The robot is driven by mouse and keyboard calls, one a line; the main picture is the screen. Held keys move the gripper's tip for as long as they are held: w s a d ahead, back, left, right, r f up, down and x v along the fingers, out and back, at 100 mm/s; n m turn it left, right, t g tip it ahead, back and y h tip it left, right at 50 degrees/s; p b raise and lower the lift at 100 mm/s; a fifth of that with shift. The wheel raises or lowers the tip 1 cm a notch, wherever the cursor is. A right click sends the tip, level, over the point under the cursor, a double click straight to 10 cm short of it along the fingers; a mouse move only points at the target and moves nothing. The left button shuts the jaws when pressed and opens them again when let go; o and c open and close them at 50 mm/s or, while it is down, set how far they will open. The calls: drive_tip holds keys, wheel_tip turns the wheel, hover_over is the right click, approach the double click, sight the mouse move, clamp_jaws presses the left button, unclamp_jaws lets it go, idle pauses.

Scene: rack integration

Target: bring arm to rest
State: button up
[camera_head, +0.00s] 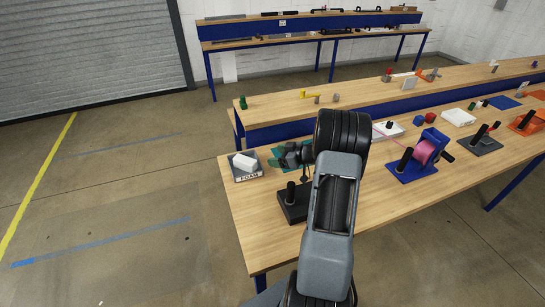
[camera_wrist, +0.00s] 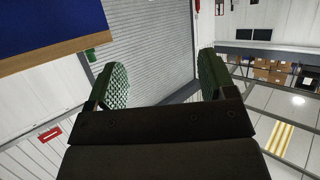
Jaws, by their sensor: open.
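My arm rises from the bottom of the head view, bent at a black joint over the near workbench (camera_head: 262,225). My gripper (camera_wrist: 162,80) shows in the wrist view with its two green ribbed fingers wide apart and nothing between them. In the head view, a dark grey wrist part of mine shows left of the black joint, above the bench. The fingertips are hard to make out there against a teal-green patch.
A grey foam bin (camera_head: 247,177) with a white block stands at the bench's left corner. A black stand (camera_head: 294,207) is close to my arm. A blue stand with a pink spool (camera_head: 424,152) is to the right. Open floor lies left of the bench, before a roller door (camera_wrist: 160,62).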

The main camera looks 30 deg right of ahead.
idle(0.4)
drive_tip(key=w+a+r+m+t+h, duration=0.1)
drive_tip(key=w+r+h, duration=0.15)
drive_tip(key=r, duration=0.25)
drive_tip(key=w+a+r+m+t+h, duration=0.1)
drive_tip(key=r+h, duration=0.3)
drive_tip(key=r, duration=0.1)
drive_tip(key=s+a+r+m+g+h, duration=0.1)
drive_tip(key=s+a+r+m+h, duration=0.25)
drive_tip(key=r, duration=0.25)
drive_tip(key=s+a+f+g+y, duration=0.1)
drive_tip(key=s+a+g, duration=0.3)
drive_tip(key=s+a, duration=0.4)
drive_tip(key=s+a+f+m+g+y, duration=0.1)
drive_tip(key=s+a+g, duration=0.2)
drive_tip(key=s+a, duration=0.5)
drive_tip(key=s, duration=0.6)
drive_tip(key=shift+s+a+g+y, duration=0.25)
drive_tip(key=shift+s+g+y, duration=0.05)
drive_tip(key=shift+s+g, duration=0.1)
drive_tip(key=shift+w, duration=0.1)
